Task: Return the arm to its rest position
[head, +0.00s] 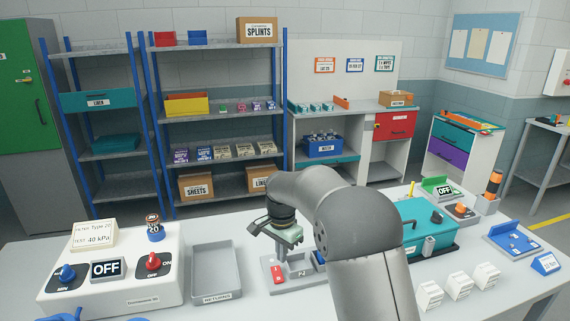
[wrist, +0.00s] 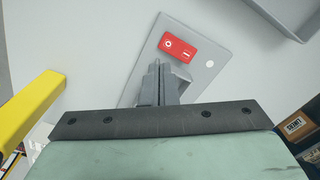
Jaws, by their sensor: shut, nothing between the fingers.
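My arm reaches over the worktable from the right in the head view and bends down at its wrist. My gripper (head: 281,251) hangs over a small grey device with a red rocker switch (head: 277,274). The arm and gripper partly hide that device. In the wrist view the two grey fingers (wrist: 157,84) lie side by side, shut and empty. Beyond them is the device's grey plate (wrist: 212,45) with the red switch (wrist: 179,48). I cannot tell whether the fingertips touch the device.
A white control box (head: 112,270) with knobs and an OFF display stands left, beside a grey returns tray (head: 216,272). A teal case (head: 412,228), white blocks (head: 459,284) and a blue tray (head: 513,239) are right. Shelves (head: 219,104) stand behind. The table's front middle looks clear.

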